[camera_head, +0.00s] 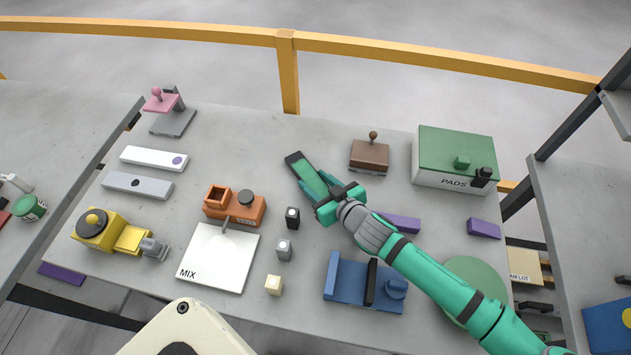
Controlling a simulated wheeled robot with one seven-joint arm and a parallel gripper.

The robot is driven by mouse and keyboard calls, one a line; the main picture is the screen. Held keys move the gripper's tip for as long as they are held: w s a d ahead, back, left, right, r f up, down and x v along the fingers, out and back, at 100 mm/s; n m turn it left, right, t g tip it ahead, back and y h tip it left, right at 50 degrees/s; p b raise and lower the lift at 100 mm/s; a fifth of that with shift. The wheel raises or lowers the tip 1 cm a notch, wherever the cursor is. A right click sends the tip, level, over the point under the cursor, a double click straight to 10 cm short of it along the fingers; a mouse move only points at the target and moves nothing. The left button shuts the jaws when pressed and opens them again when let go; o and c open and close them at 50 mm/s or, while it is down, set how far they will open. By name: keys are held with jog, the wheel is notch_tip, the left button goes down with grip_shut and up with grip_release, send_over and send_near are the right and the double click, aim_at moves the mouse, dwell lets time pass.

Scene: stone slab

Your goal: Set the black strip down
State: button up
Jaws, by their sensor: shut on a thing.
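The black strip (294,158) shows as a dark end beyond a long green part, pointing up and left from my gripper. My gripper (318,184) is teal and shut on the strip, over the back middle of the grey stone slab (330,135). The strip's near end is hidden by the gripper. I cannot tell whether the strip touches the slab or is held just above it.
A brown stamp-like block (369,156) and a green-lidded PADS box (454,160) stand to the right. An orange holder (234,205) and white MIX board (218,258) are left and nearer. A purple block (402,222) lies by my arm. Bare slab lies behind the strip.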

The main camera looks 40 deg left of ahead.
jog(key=o, duration=1.4)
jog(key=shift+f, duration=0.1)
jog(key=shift+r, duration=0.2)
jog(key=v, duration=1.2)
jog(key=shift+a, duration=0.1)
